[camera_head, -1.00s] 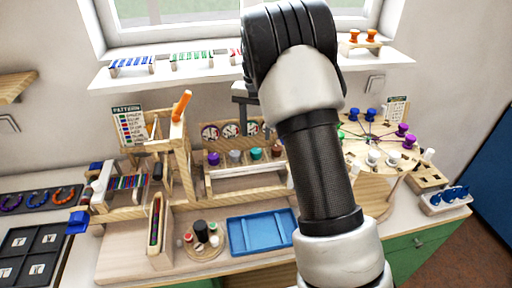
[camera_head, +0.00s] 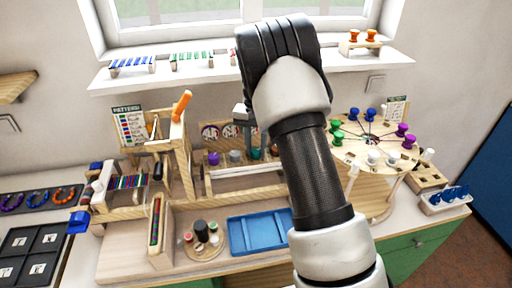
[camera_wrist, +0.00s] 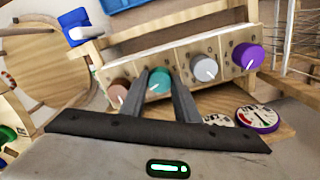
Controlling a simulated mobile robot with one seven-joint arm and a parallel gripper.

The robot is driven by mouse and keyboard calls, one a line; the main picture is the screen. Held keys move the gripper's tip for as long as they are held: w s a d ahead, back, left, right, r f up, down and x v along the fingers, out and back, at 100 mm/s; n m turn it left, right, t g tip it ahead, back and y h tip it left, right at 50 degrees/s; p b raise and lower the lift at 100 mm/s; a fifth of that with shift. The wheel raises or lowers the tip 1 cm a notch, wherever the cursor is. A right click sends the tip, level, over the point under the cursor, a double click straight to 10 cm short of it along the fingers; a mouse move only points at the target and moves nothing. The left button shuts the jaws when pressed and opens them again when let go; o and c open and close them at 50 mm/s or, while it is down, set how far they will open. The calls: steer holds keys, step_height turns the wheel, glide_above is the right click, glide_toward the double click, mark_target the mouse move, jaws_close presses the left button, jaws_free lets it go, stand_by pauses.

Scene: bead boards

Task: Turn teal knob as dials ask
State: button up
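The teal knob (camera_wrist: 159,82) is in a row on a wooden panel (camera_wrist: 125,62), with a brown knob (camera_wrist: 118,94), a grey knob (camera_wrist: 205,68) and a purple knob (camera_wrist: 247,56). Each has a white pointer line. My gripper (camera_wrist: 158,76) is open, its two fingers on either side of the teal knob in the wrist view; I cannot tell whether they touch it. In the head view my gripper (camera_head: 246,118) is over the row and the teal knob (camera_head: 256,154) is partly hidden. Dials (camera_wrist: 258,119) stand behind the row; my gripper hides some.
A blue tray (camera_head: 238,250) lies in front of the knob panel. A wooden tower with an orange handle (camera_head: 181,106) stands to the left. A round board with coloured pegs (camera_head: 371,138) stands to the right, close to my arm.

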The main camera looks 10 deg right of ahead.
steer(key=shift+c, duration=0.7)
steer(key=shift+n, duration=0.4)
steer(key=n+b, duration=0.1)
steer(key=n, duration=0.1)
steer(key=shift+n, duration=0.4)
steer(key=n, duration=0.3)
steer(key=shift+n, duration=0.3)
steer(key=n, duration=0.6)
steer(key=shift+r, duration=0.1)
steer(key=shift+n, duration=0.4)
steer(key=o, duration=1)
